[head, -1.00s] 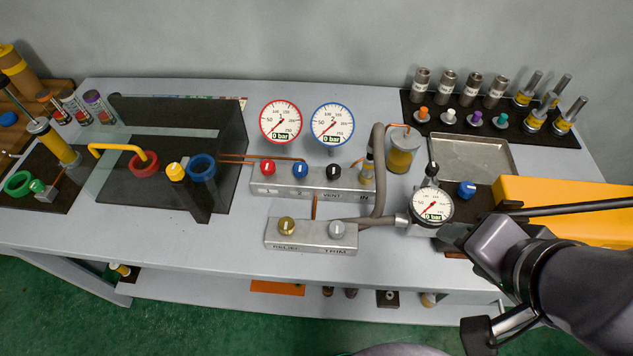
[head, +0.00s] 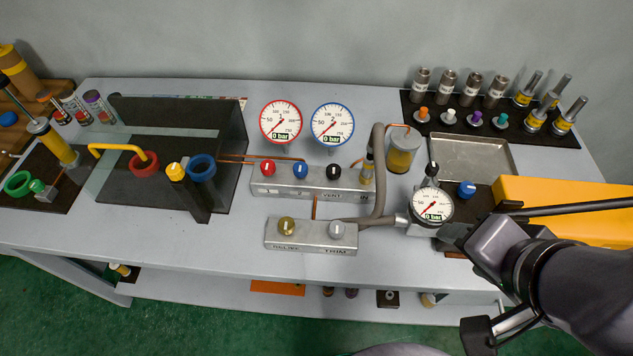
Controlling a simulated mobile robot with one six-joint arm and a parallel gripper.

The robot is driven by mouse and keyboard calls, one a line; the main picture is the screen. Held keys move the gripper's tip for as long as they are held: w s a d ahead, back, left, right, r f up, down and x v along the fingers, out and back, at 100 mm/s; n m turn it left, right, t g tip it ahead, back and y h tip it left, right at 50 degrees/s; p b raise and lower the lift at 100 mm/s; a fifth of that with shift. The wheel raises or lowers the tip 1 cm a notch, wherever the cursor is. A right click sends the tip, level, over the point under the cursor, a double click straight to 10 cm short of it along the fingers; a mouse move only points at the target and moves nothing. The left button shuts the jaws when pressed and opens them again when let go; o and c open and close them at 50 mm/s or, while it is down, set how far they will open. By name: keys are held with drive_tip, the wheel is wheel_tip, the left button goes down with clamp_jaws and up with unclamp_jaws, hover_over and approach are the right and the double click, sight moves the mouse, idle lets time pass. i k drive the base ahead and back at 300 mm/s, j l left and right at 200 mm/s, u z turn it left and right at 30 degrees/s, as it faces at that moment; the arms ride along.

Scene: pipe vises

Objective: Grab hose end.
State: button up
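A grey hose (head: 379,180) runs from the pump with the round gauge (head: 432,205), along the bench and up into an arch. One hose end (head: 367,165), with a brass-coloured fitting, points down at the right end of the upper metal valve block (head: 310,181), by the "IN" marking. I cannot tell whether it is seated there or only close to it. My gripper (head: 457,236) is at the right, beside the pump's lower right side and apart from the hose end. Its fingers are dark and partly hidden by my arm, so their opening is unclear.
A clear cup with yellow fluid (head: 401,152) stands close to the right of the hose arch. Two gauges (head: 307,123) rise behind the valve block. A yellow box (head: 570,208) lies behind my arm. A metal tray (head: 470,158) is empty. The bench front (head: 180,242) is clear.

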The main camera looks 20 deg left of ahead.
sight(367, 172)
drive_tip(key=j+u, duration=0.1)
drive_tip(key=u, duration=0.3)
drive_tip(key=i+u, duration=0.15)
drive_tip(key=u, duration=0.25)
drive_tip(key=j+u, duration=0.15)
drive_tip(key=u, duration=0.3)
drive_tip(key=i+u, duration=0.15)
drive_tip(key=u, duration=0.25)
